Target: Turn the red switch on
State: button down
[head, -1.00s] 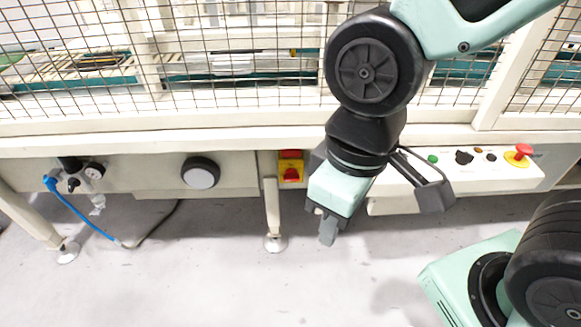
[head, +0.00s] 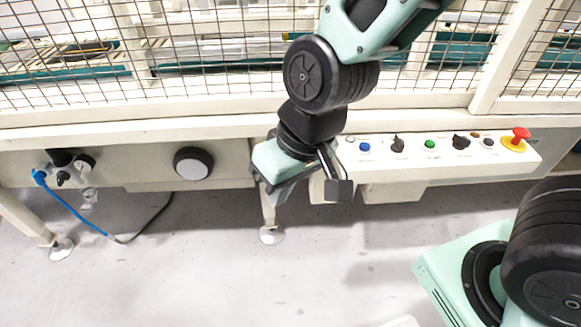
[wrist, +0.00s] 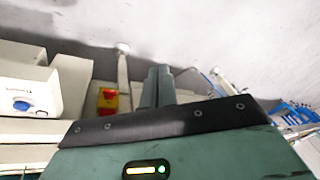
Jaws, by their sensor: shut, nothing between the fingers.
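The red switch (wrist: 109,98) sits on a yellow plate and shows in the wrist view, just left of my fingers. In the head view it is hidden behind my gripper (head: 269,192) and wrist. My gripper is in front of the machine's lower panel, near the support leg. In the wrist view its two fingers (wrist: 158,84) are together with nothing between them. They appear apart from the switch. The knob's exact angle is too small to tell.
A control box (head: 400,168) with several buttons and a red emergency stop (head: 518,136) stands right of my gripper. A round black-rimmed dial (head: 193,164) and a blue hose (head: 75,212) are to the left. A mesh guard (head: 200,60) rises above. The floor in front is clear.

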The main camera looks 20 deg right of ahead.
jog(key=w+d+f+m+t+h+b, duration=0.2)
jog(key=w+d+f, duration=0.3)
jog(key=w+f, duration=0.6)
jog(key=w+d+f+m+t+h+b, duration=0.3)
jog(key=w+d+f+m+t+b, duration=0.2)
jog(key=w+f, duration=0.6)
jog(key=w+d, duration=0.1)
jog(key=w, duration=0.3)
jog(key=shift+f, duration=0.15)
jog(key=shift+w+b, duration=0.15)
jog(key=shift+b, duration=0.2)
